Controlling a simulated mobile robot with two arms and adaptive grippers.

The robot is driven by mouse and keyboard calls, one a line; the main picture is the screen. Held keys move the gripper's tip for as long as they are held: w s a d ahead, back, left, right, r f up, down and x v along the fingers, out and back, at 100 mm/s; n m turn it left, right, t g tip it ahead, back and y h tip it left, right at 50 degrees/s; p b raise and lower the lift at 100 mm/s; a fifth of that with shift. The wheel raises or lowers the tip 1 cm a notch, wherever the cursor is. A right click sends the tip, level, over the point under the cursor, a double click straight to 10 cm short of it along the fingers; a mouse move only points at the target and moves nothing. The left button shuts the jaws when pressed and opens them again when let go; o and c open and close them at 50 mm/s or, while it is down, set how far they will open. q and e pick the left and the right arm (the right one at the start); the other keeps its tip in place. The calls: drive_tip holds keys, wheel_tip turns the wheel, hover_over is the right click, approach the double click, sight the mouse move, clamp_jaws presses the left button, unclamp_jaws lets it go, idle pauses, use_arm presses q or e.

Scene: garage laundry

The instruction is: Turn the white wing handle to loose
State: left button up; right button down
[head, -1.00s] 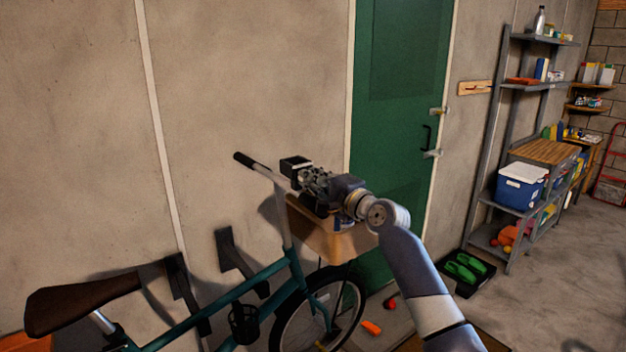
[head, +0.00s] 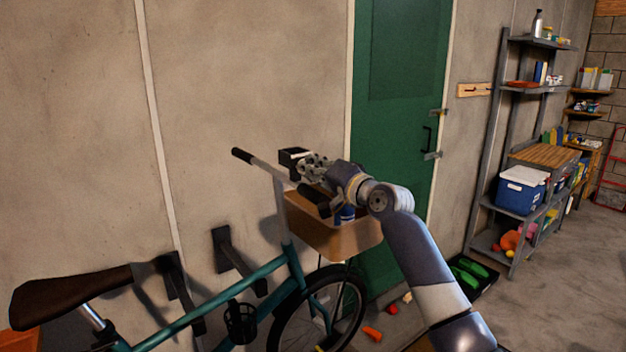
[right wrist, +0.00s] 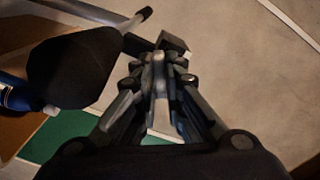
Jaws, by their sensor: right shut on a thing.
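The white wing handle (right wrist: 158,75) shows in the right wrist view as a pale upright piece between my right gripper's fingers. Its far end sits by a dark block (right wrist: 174,44) on the bicycle's handlebar. My right gripper (right wrist: 159,64) is shut on it. In the head view my right gripper (head: 313,168) reaches in from the right over the front of the bicycle, close to the dark block (head: 294,157). The handle is mostly hidden there by the fingers, so its exact angle cannot be told. My left gripper is not in view.
The teal bicycle (head: 262,283) stands along the wall. Its handlebar grip (head: 242,156) points left and its tan basket (head: 325,239), with a blue item inside, lies below my gripper. A green door (head: 400,60) is behind. A grey shelf rack (head: 497,150) stands right.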

drive_tip(key=n+b, duration=0.2)
drive_tip(key=n, duration=0.1)
drive_tip(key=shift+f, duration=0.2)
drive_tip(key=n+b, duration=0.1)
drive_tip(key=n, duration=0.1)
drive_tip(key=shift+n, duration=0.4)
drive_tip(key=n+b, duration=0.1)
drive_tip(key=n, duration=0.2)
drive_tip(key=shift+r, duration=0.1)
drive_tip(key=shift+n+b, duration=0.45)
drive_tip(key=shift+n, duration=1.15)
drive_tip(key=c, duration=1.7)
unclamp_jaws()
drive_tip(key=shift+a, duration=0.1)
drive_tip(key=v, duration=1.2)
